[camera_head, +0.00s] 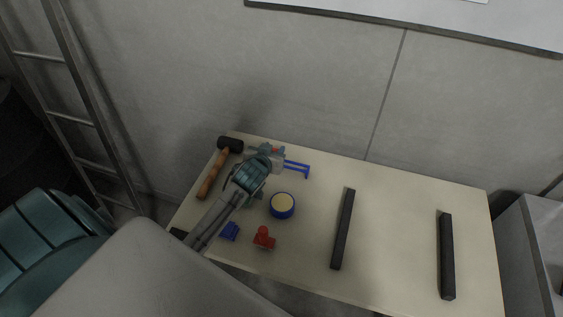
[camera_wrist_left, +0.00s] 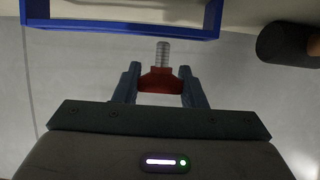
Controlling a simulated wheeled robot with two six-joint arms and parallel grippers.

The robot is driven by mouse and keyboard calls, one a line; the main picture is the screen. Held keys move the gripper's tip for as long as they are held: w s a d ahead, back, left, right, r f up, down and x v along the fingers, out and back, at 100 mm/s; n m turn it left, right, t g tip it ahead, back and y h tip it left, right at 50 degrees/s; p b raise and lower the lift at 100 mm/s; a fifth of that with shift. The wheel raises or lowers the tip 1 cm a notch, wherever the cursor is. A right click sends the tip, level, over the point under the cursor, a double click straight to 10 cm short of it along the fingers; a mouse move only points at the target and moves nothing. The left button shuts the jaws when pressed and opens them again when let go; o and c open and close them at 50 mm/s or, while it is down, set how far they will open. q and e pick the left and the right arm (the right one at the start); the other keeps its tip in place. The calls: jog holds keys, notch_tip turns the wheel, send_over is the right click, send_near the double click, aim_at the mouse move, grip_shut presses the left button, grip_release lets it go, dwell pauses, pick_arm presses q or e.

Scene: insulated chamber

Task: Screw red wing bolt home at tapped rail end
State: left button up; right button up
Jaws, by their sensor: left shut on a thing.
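My left gripper (camera_head: 273,152) is over the back left of the table. In the left wrist view its two fingers (camera_wrist_left: 159,80) are shut on the red wing bolt (camera_wrist_left: 160,84), one finger on each side. The bolt's silver threaded shank (camera_wrist_left: 163,53) points away from the gripper, with its tip free just short of a blue frame (camera_wrist_left: 120,36) in the picture. In the head view only a small red patch of the bolt (camera_head: 274,150) shows at the fingers. I cannot tell which part is the tapped rail end. My right gripper is not in view.
A hammer (camera_head: 213,173) lies left of the gripper, close by. The blue frame (camera_head: 297,168) lies to its right. A blue round tin (camera_head: 282,205), a red part (camera_head: 264,239) and a blue part (camera_head: 229,231) stand nearer. Two dark bars (camera_head: 343,228) (camera_head: 446,255) lie right, with clear table between.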

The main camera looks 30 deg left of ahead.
pick_arm(q)
jog(key=shift+r+p, duration=1.3)
jog(key=shift+r, duration=0.25)
jog(key=shift+w, duration=0.15)
